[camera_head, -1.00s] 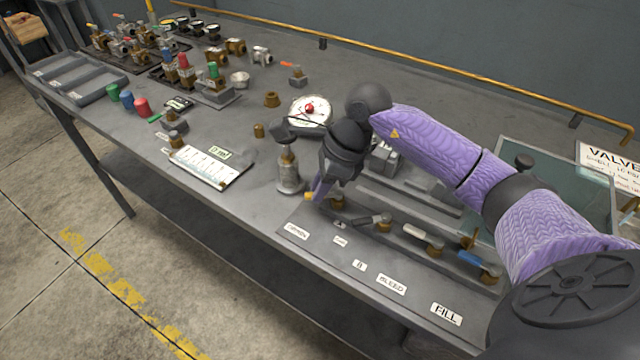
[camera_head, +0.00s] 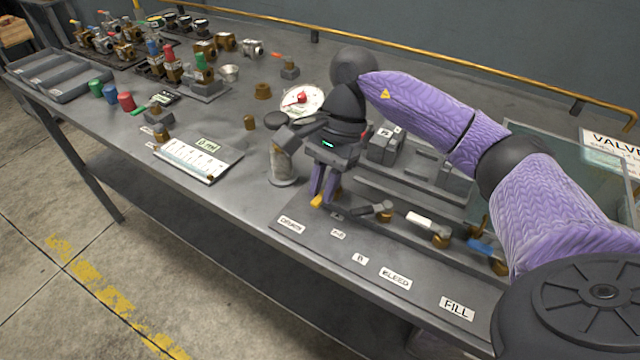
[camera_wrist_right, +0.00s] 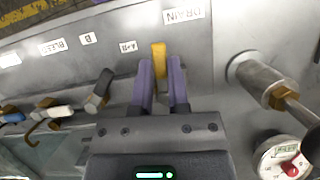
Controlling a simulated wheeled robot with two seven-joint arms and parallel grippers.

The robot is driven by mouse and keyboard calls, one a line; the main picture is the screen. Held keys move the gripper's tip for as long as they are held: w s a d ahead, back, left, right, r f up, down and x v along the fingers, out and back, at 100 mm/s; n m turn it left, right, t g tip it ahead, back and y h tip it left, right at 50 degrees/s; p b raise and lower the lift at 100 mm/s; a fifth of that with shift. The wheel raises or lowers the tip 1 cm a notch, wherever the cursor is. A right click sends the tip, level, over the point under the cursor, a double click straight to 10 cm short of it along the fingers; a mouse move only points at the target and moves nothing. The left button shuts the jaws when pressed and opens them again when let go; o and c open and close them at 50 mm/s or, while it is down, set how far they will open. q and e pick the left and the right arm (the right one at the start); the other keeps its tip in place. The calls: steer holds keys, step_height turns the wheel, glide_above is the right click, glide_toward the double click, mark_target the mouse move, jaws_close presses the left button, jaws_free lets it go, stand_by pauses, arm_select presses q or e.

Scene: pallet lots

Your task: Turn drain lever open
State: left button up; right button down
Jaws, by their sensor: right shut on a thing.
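The yellow drain lever (camera_wrist_right: 159,60) shows in the right wrist view between my right gripper's purple fingers (camera_wrist_right: 163,85). It points toward the edge bearing the DRAIN label (camera_wrist_right: 183,14). In the head view, the lever's yellow tip (camera_head: 316,201) shows just below my right gripper (camera_head: 325,192), behind the DRAIN label (camera_head: 290,225). My right gripper points down and is shut on the lever. The gripper hides the lever's pivot and valve body. My left gripper is not in view.
A grey-handled valve (camera_head: 384,210), a white-handled valve (camera_head: 420,220) and a blue-handled valve (camera_head: 482,247) stand to the right in the row. A metal cylinder (camera_head: 283,165) stands close left of my gripper. A gauge (camera_head: 300,100) lies behind.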

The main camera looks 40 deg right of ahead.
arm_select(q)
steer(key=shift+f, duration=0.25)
arm_select(e)
steer(key=shift+s+n, duration=0.1)
steer(key=shift+n, duration=0.3)
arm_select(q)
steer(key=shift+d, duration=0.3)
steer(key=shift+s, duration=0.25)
arm_select(e)
steer(key=c, duration=0.6)
jaws_free()
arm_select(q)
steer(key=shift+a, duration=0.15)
arm_select(e)
steer(key=shift+d+r, duration=0.1)
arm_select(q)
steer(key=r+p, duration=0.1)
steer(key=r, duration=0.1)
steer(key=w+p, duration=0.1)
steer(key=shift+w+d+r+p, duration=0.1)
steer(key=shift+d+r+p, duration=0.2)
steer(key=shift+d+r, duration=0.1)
arm_select(e)
steer(key=v, duration=0.9)
steer(key=shift+r, duration=0.35)
